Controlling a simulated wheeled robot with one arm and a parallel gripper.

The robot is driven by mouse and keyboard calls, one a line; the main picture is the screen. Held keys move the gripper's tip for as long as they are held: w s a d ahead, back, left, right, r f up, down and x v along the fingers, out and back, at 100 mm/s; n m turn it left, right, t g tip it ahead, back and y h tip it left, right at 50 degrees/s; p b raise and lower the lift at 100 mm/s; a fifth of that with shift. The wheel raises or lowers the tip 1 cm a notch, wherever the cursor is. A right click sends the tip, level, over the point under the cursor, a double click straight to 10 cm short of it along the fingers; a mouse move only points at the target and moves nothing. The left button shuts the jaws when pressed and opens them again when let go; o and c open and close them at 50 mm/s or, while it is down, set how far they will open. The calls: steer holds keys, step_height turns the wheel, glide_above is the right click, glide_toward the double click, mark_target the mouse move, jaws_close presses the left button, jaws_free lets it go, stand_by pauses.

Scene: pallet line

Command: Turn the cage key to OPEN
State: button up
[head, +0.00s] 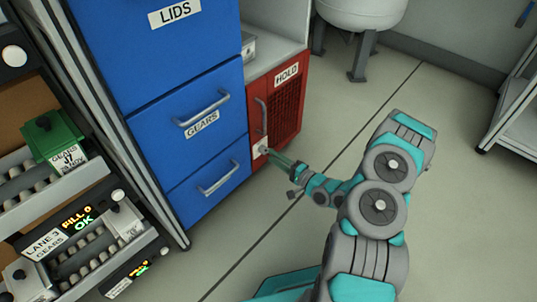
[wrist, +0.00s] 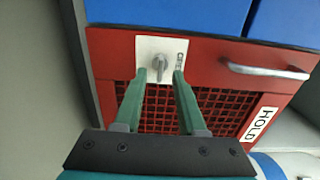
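The red cage door (head: 283,115) with a HOLD label is low beside the blue drawers. Its white key plate (head: 257,158) is near the door's lower left in the head view. In the wrist view the grey key (wrist: 159,64) stands on the plate (wrist: 147,48), with partly hidden lettering that looks like OPEN to its right. My gripper (wrist: 160,75) is open, its two green fingers on either side of the key with gaps showing. I cannot tell how deep the key sits between the tips. In the head view my gripper (head: 272,159) is at the plate.
The cage has a grey bar handle (wrist: 265,71) and a mesh panel (wrist: 205,108). Blue drawers (head: 195,122) with handles adjoin the cage. A lane rack (head: 75,245) stands at far left. Floor (head: 310,240) to the right is clear.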

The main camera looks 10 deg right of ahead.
steer(key=shift+x, duration=1.7)
steer(key=shift+c, duration=0.3)
jaws_close()
